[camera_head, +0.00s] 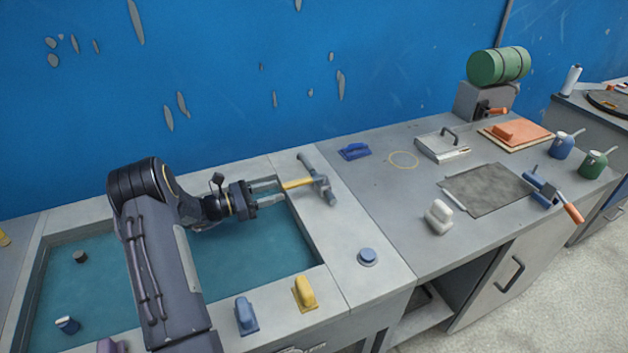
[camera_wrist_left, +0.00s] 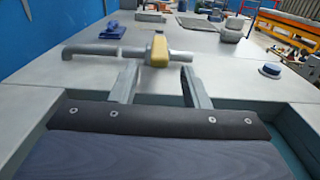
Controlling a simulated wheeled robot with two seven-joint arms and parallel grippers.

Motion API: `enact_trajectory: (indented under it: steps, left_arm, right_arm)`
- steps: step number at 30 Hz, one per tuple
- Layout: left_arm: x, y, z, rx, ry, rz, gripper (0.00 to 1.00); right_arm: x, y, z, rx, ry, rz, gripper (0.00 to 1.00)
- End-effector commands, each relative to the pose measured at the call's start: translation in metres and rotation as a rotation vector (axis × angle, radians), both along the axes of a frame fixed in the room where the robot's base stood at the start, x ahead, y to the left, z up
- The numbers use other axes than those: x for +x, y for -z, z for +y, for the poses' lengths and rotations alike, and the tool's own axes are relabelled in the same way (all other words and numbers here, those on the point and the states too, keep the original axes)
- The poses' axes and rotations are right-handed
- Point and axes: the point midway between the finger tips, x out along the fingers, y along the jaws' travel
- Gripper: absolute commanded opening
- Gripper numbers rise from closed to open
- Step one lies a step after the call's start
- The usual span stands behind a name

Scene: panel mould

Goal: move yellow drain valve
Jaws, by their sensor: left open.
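The drain valve is a grey pipe fitting (camera_head: 318,180) with a yellow lever (camera_head: 298,183), on the right rim of the water tank. My left gripper (camera_head: 281,193) reaches over the tank from the left, open and empty. In the left wrist view the gripper (camera_wrist_left: 159,78) has its fingertips either side of the lever's line, close to its near end; I cannot tell whether they touch the fitting. My right gripper is not in view.
The tank (camera_head: 320,240) holds teal water. Blue (camera_head: 246,315) and yellow (camera_head: 305,293) handled tools stand on its front rim. A blue knob (camera_head: 367,257) is on the rim's right part. The bench to the right holds a white-handled tool (camera_head: 438,217) and a dark plate (camera_head: 487,190).

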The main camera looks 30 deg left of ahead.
Motion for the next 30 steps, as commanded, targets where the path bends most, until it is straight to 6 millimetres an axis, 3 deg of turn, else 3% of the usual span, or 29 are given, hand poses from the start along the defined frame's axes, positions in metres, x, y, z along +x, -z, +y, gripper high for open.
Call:
enact_trajectory:
  steps: [16,27,30]
  left_arm:
    - [0.054,0.001,-0.044,-0.005,-0.004,0.002,0.42]
    - [0.06,0.002,-0.049,-0.005,-0.005,0.0,0.42]
    - [0.06,0.002,-0.049,-0.005,-0.005,0.0,0.3]
  right_arm:
    - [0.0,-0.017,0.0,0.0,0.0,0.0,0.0]
    - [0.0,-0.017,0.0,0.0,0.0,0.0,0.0]
    - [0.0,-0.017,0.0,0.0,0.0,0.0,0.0]
